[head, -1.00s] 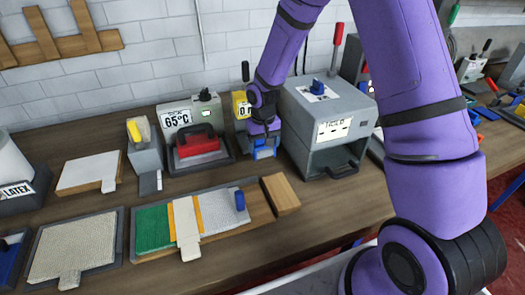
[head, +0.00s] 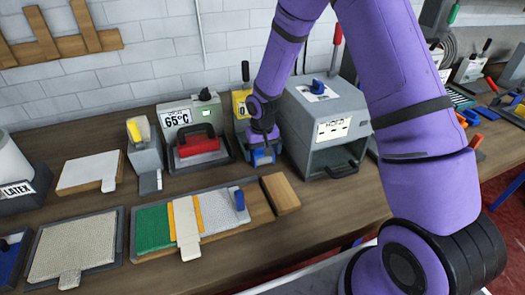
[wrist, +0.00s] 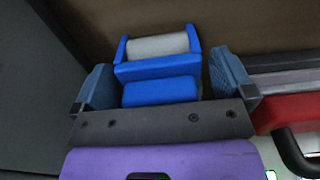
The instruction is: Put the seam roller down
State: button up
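The seam roller (wrist: 160,68), a blue frame and handle with a pale grey cylinder, shows in the wrist view against the brown bench top. My gripper (wrist: 162,85) has its two blue-grey fingers on either side of the roller's blue handle, with a narrow gap showing on both sides, so it is open around it. In the head view my gripper (head: 262,146) is low over the bench, in front of a device with a yellow label. The blue there is partly hidden by my wrist; I cannot tell roller from fingers, or exact contact with the bench.
A grey oven-like box (head: 325,120) stands close on the right. In front are a wooden block (head: 281,192) and a board with green and grey rug pieces (head: 153,229). Little bench is free around the gripper.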

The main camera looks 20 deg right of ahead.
jog(key=s+d+r+t, duration=0.1)
jog(key=s+r, duration=0.1)
jog(key=r, duration=0.9)
jog(key=s+d+r, duration=0.1)
jog(key=s+r, duration=0.1)
jog(key=r, duration=0.9)
jog(key=s+d+r+t, duration=0.2)
jog(key=s+r, duration=0.6)
jog(key=s, duration=0.5)
jog(key=s+d+r+t, duration=0.2)
jog(key=s+r, duration=0.6)
jog(key=s, duration=0.6)
jog(key=shift+d, duration=0.45)
